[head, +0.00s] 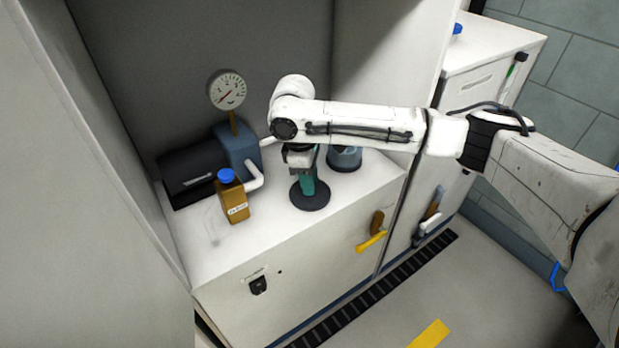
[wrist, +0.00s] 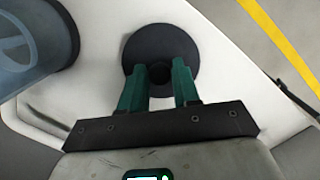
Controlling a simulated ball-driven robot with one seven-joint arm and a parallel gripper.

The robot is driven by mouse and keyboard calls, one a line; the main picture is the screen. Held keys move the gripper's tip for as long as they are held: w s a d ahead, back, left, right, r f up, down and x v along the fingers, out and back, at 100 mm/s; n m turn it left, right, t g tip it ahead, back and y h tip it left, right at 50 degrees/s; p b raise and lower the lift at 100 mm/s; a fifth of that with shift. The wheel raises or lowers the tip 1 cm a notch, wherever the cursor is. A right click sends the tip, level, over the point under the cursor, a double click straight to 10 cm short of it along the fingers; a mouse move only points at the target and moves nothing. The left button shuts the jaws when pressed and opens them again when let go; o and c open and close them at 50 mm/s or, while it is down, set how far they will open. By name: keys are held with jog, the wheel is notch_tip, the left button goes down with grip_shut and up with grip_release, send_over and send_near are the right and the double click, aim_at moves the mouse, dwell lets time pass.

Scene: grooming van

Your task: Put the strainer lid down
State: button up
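The strainer lid (head: 311,199) is a dark grey round disc, low over the white counter top near its front edge. In the wrist view the lid (wrist: 160,38) lies straight ahead of the fingers, with a dark round knob at its centre. My gripper (head: 307,187) points down onto the lid. In the wrist view the green fingertips of my gripper (wrist: 160,72) stand on both sides of the knob and appear closed on it. I cannot tell whether the disc touches the counter or is slightly above it.
A blue see-through container (head: 345,158) stands on the counter behind the lid. An amber bottle with a blue cap (head: 232,197) stands to the left. Behind it are a blue pump block (head: 237,150) with a gauge (head: 227,90) and a black box (head: 194,174). The counter's front left is bare.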

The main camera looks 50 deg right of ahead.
jog(key=o, duration=0.3)
jog(key=r, duration=0.4)
jog(key=w+r+p, duration=0.1)
jog(key=r, duration=0.3)
jog(key=a+r+p, duration=0.1)
jog(key=r, duration=0.3)
jog(key=shift+w+r, duration=0.1)
jog(key=shift+w, duration=0.2)
jog(key=shift+d, duration=0.1)
